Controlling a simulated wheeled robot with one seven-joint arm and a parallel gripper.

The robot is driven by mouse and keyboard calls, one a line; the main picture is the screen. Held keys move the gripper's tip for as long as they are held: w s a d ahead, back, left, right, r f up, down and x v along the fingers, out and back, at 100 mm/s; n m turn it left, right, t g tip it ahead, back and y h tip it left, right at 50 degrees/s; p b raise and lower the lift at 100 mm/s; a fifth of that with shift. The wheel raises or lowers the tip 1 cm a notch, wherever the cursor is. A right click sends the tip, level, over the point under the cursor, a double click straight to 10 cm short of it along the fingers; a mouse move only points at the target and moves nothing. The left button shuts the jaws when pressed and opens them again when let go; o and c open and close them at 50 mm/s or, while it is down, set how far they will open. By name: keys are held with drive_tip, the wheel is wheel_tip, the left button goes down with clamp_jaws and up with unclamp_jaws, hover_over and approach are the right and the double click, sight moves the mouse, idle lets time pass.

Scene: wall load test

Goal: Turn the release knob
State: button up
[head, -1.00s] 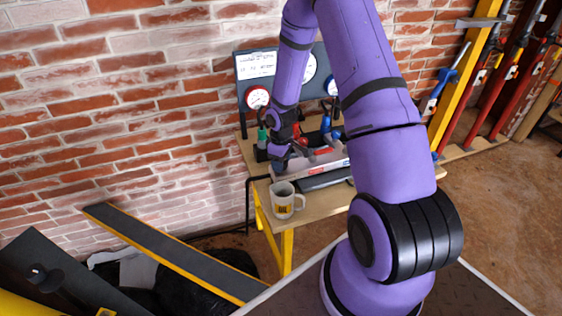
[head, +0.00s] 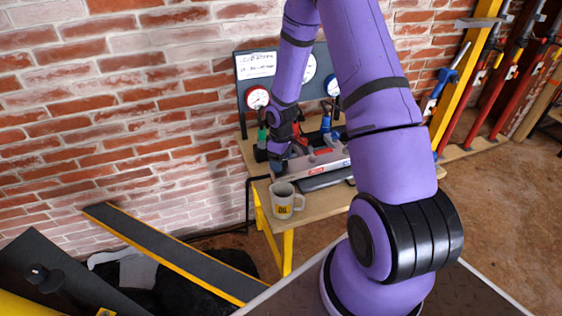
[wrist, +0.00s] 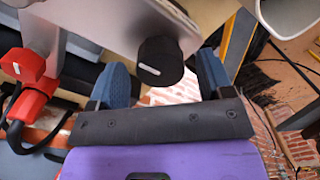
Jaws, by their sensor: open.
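In the wrist view a black round knob (wrist: 160,60) with a white mark sits on the end of a grey metal body (wrist: 110,18). My gripper (wrist: 163,65) is open, with one blue finger on each side of the knob. Gaps show between the knob and both fingers, so it does not look gripped. In the head view my gripper (head: 277,162) is at the left end of the long grey device (head: 318,168) on the bench. The knob is hidden there by my gripper.
A mug (head: 283,201) stands on the wooden bench (head: 318,206) just in front of my gripper. A gauge panel (head: 243,75) stands behind. Red parts (wrist: 30,90) with a dark cable are left in the wrist view. A brick wall (head: 130,120) is behind the bench.

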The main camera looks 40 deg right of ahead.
wheel_tip(320, 180, up, 10)
idle(0.4)
idle(0.5)
drive_tip(key=s+a+r+m+t+h, duration=0.1)
drive_tip(key=s+a+r, duration=0.15)
drive_tip(key=r, duration=0.45)
drive_tip(key=s+a+r+m, duration=0.1)
drive_tip(key=s+a+r, duration=0.15)
drive_tip(key=r, duration=0.55)
drive_tip(key=s+a+r+m+t+h, duration=0.1)
drive_tip(key=s+a+r, duration=0.15)
drive_tip(key=r, duration=0.45)
drive_tip(key=s+a+r+m+t+y, duration=0.1)
drive_tip(key=s+a+r, duration=0.1)
drive_tip(key=s+r, duration=0.3)
drive_tip(key=s+a+r+m+t+y, duration=0.1)
drive_tip(key=s+r, duration=0.4)
drive_tip(key=s, duration=0.9)
drive_tip(key=a+m+t, duration=0.1)
drive_tip(key=a, duration=0.1)
drive_tip(key=shift+a+r, duration=0.3)
drive_tip(key=shift+a, duration=0.05)
drive_tip(key=shift+d, duration=0.15)
